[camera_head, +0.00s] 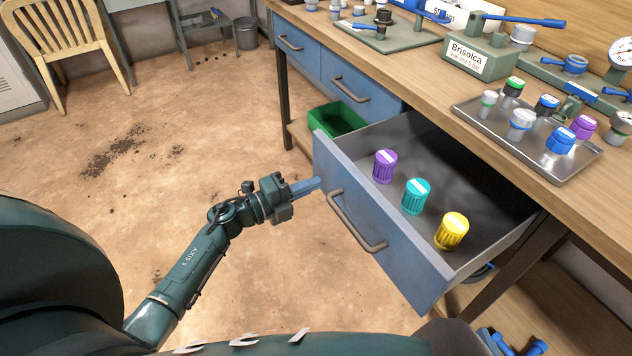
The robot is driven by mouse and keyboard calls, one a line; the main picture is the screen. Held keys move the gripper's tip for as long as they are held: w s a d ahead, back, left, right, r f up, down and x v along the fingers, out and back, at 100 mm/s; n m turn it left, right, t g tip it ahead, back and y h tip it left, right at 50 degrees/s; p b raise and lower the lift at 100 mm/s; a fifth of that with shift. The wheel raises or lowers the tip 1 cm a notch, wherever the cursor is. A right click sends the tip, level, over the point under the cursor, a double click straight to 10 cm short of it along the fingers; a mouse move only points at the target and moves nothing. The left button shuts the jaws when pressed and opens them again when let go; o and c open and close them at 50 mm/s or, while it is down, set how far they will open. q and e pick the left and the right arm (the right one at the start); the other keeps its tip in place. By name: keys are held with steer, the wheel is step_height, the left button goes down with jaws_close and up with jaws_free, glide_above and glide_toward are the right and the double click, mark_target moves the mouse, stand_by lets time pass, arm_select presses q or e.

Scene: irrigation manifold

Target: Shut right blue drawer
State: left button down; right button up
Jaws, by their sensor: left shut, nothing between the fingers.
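The right blue drawer (362,190) is pulled well out from under the bench. Its front carries a grey bar handle (357,226). Inside it stand a purple cap (384,167), a teal cap (416,197) and a yellow cap (452,232). My left gripper (317,184) is shut and empty, with its blue fingers pointing at the left part of the drawer front, beside the handle. I cannot tell whether the fingertips touch the front. My right gripper is not seen.
Two other blue drawers, one at the left (298,51) and one in the middle (360,89), are closed. A green bin (338,120) sits below. A metal tray (585,172) of fittings lies on the bench top above the drawer. A wooden chair (65,45) stands far left; the floor before the drawer is clear.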

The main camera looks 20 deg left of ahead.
arm_select(q)
steer(key=shift+x, duration=0.95)
steer(key=shift+w, duration=0.1)
